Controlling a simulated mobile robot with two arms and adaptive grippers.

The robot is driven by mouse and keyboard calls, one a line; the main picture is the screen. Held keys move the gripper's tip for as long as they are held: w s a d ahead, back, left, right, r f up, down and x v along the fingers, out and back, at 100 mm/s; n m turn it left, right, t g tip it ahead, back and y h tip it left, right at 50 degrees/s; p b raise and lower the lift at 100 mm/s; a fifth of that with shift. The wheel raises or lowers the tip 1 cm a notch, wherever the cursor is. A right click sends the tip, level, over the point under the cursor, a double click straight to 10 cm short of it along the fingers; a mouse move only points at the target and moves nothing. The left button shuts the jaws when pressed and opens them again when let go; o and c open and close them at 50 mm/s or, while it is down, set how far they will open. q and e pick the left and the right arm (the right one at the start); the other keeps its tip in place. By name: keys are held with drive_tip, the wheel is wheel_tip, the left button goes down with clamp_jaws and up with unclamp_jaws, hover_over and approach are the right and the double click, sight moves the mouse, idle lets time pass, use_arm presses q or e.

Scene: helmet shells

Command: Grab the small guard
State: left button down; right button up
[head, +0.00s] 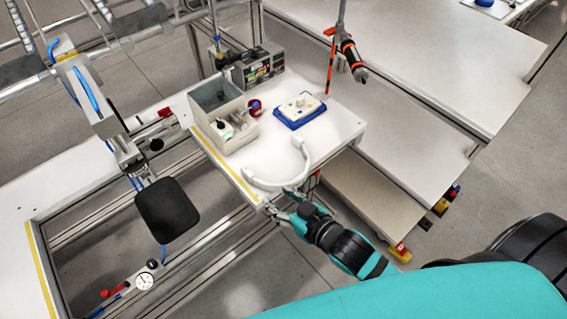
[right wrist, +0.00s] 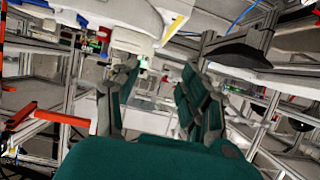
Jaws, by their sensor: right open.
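The small guard, seemingly the white curved band (head: 283,184), lies at the near edge of the white table, its open side facing away from me. My right gripper (head: 285,209) is at this edge, just below the guard, with its fingers pointing toward it. In the right wrist view the fingers (right wrist: 160,75) are spread apart. A white curved shape, probably the guard, is at the top of that view, by the fingertips; whether they touch it I cannot tell. My left gripper is out of view.
On the table (head: 325,150) stand a grey bin (head: 222,118) with parts in it, a blue tray (head: 281,118) holding a white part and a small red-blue item (head: 254,107). A hanging tool (head: 350,55) is above the right side. A black pad (head: 167,210) is at left.

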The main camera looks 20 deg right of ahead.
drive_tip(key=p, duration=0.1)
approach(248, 172)
drive_tip(key=x, duration=0.4)
drive_tip(key=shift+a+f, duration=0.3)
drive_tip(key=shift+w+a+f+p, duration=0.1)
drive_tip(key=shift+w+f+p, duration=0.2)
drive_tip(key=shift+w, duration=0.4)
drive_tip(key=p+x, duration=0.1)
drive_tip(key=x, duration=0.4)
drive_tip(key=shift+w+r, duration=0.1)
drive_tip(key=shift+r, duration=0.1)
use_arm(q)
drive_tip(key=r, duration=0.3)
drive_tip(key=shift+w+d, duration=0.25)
use_arm(e)
drive_tip(key=shift+c, duration=1.3)
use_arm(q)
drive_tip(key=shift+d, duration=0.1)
use_arm(e)
clamp_jaws()
